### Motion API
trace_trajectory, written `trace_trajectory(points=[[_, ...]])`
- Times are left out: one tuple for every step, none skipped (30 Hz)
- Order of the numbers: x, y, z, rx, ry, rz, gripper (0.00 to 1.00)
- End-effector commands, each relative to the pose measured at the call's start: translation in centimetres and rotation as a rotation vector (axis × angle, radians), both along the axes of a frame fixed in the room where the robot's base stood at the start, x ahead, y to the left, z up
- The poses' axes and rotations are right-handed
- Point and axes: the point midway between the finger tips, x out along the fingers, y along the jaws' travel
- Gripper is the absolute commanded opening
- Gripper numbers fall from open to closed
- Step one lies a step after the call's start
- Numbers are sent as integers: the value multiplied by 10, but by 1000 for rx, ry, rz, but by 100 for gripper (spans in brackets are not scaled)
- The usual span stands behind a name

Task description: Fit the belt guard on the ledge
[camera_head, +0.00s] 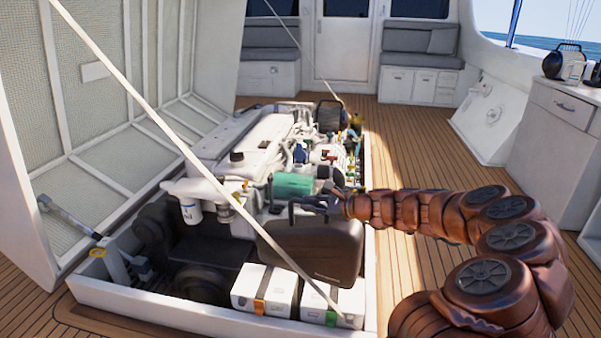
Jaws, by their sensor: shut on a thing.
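The belt guard is a dark grey, rounded panel (312,252) at the front right of the engine in the head view. It is roughly upright, with a handle at its top. My gripper (322,203) reaches in from the right and is shut on the guard at the handle. The fingertips are small and partly lost against the dark handle. The guard hides part of the engine front behind it. I cannot make out the ledge, nor whether the guard touches anything below.
The white engine (245,145) sits in the open hatch under a raised lid (110,110). A tan strut or strap (140,90) crosses in front. White battery boxes (265,287) stand below the guard. The teak deck (425,150) is clear to the right.

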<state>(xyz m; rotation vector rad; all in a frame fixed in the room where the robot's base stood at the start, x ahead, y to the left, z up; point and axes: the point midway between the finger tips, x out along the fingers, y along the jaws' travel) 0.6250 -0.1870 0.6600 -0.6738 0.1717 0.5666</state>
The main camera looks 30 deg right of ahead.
Motion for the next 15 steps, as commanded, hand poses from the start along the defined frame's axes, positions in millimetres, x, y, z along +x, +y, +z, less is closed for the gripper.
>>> trace_trajectory(points=[[-5,-12,-3,-3,0,10,0],[-8,-16,-5,-2,1,24,0],[-13,-22,-9,0,3,40,0],[-15,-26,-11,0,3,52,0],[-18,-30,-13,3,2,64,0],[-22,-38,-15,-1,1,76,0],[-25,-42,-16,0,1,90,0],[-29,-46,-18,0,1,103,0],[-32,-50,-20,0,1,116,0],[-34,-53,-22,0,1,126,0],[-36,-57,-23,0,1,135,0],[-39,-62,-26,-1,2,146,0],[-42,-65,-27,0,2,157,0],[-44,-67,-28,0,1,167,0],[-45,-69,-28,1,0,173,0]])
